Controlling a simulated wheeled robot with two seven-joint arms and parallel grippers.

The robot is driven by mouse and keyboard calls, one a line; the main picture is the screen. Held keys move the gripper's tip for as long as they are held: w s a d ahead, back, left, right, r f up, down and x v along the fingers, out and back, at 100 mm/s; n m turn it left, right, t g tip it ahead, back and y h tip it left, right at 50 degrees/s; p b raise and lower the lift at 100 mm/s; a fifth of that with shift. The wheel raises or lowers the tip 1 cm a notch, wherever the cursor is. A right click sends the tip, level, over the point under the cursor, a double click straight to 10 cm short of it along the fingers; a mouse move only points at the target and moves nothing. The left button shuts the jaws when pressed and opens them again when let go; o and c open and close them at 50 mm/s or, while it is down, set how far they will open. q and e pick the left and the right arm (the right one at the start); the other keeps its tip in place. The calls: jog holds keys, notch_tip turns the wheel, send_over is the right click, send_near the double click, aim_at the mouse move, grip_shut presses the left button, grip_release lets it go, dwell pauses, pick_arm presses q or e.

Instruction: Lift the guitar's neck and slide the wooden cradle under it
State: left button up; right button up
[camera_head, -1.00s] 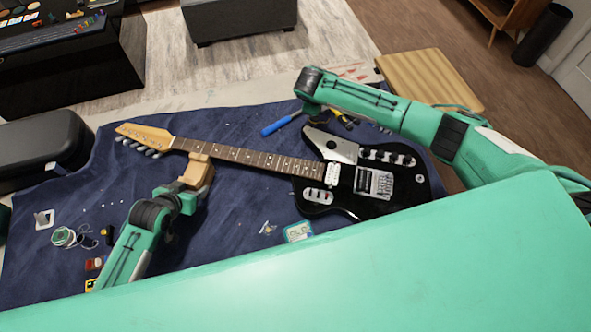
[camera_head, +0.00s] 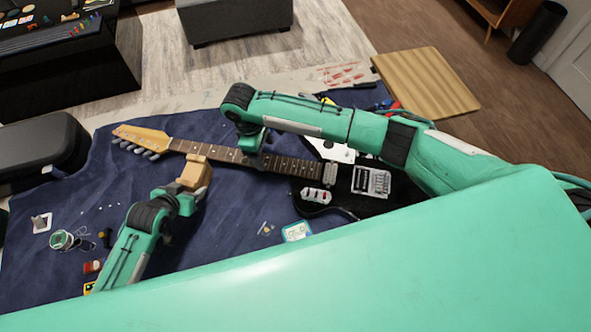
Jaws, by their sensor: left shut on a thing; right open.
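The black electric guitar (camera_head: 345,198) lies on a dark blue cloth, its neck (camera_head: 225,153) running left to the pale wooden headstock (camera_head: 140,135). The wooden cradle (camera_head: 194,174) is at the neck's near edge, toward the headstock; I cannot tell how far it is under the neck. My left gripper (camera_head: 188,190) is shut on the cradle from the near side. My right gripper (camera_head: 252,146) is open above the middle of the neck; its fingertips are mostly hidden by its own wrist. My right arm covers part of the guitar's body.
A spool (camera_head: 62,239), small jars and loose bits lie on the cloth at the left. A small light-blue box (camera_head: 297,231) lies below the guitar's body. A black case (camera_head: 40,152) stands at the left, and a wooden board (camera_head: 428,83) lies at the upper right.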

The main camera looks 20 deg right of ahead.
aim_at(270, 161)
jog(key=shift+s+d+f, duration=0.1)
jog(key=shift+d+f, duration=0.1)
jog(key=shift+f, duration=0.85)
jog(key=shift+s+d+f, duration=0.1)
jog(key=shift+d+f, duration=0.1)
jog(key=shift+f, duration=0.85)
jog(key=shift+s+d+f, duration=0.1)
jog(key=shift+d+f, duration=0.1)
jog(key=shift+f, duration=0.85)
jog(key=c, duration=1.5)
jog(key=shift+o, duration=0.2)
jog(key=shift+r, duration=0.1)
jog(key=shift+w+r, duration=0.1)
jog(key=shift+w+r, duration=0.1)
jog(key=shift+r, duration=0.55)
jog(key=shift+r, duration=0.35)
jog(key=shift+r, duration=0.4)
